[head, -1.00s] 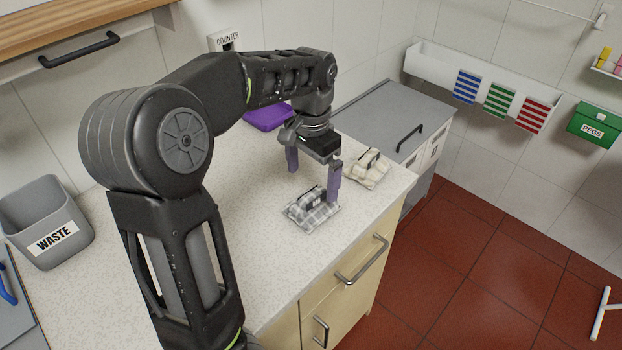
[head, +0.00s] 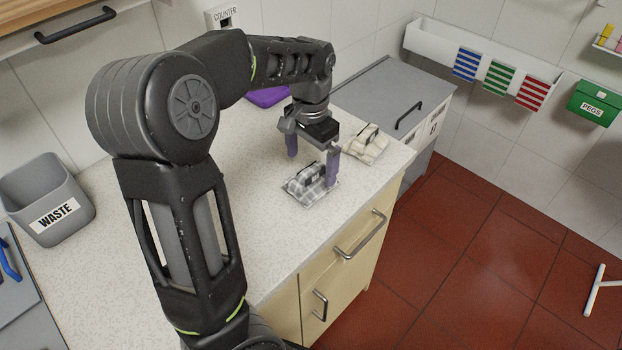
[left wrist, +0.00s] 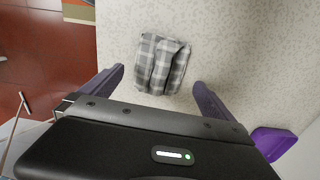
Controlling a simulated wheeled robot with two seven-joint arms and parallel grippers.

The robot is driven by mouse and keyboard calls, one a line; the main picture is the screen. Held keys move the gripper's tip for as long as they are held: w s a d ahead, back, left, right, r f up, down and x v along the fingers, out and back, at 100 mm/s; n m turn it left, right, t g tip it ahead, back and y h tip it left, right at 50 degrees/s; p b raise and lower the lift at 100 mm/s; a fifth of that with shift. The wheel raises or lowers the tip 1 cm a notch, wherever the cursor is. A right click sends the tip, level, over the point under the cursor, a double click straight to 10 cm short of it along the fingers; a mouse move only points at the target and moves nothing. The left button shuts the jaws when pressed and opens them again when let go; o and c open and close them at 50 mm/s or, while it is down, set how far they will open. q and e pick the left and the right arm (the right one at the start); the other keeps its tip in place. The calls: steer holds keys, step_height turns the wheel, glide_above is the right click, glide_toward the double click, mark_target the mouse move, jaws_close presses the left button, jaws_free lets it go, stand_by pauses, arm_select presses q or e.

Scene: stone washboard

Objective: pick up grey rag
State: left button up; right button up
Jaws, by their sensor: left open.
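The grey rag (head: 306,188) is a checked grey-and-white cloth lying bunched in folds on the speckled counter (head: 255,220), near its front edge. My left gripper (head: 312,162) is open, with purple fingers pointing down, just above and around the back of the rag in the head view. In the left wrist view the rag (left wrist: 160,64) lies ahead of the two spread fingers (left wrist: 157,84), roughly centred between them. Nothing is between the fingertips that I can make out as held. My right gripper is not in view.
A cream cloth (head: 366,146) lies to the right of the gripper. A purple item (head: 268,96) is behind the arm. A grey waste bin (head: 48,200) stands at the left, and a grey-lidded chest (head: 385,90) adjoins the counter. The counter left of the rag is clear.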

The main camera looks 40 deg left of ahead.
mark_target(311, 169)
arm_select(q)
step_height(311, 169, down, 5)
steer(key=shift+p, duration=0.45)
steer(key=shift+s, duration=0.1)
steer(key=c, duration=1.4)
steer(key=shift+r, duration=0.15)
steer(key=shift+c, duration=0.2)
step_height(311, 169, up, 10)
steer(key=shift+f+b, duration=0.1)
steer(key=shift+b, duration=0.35)
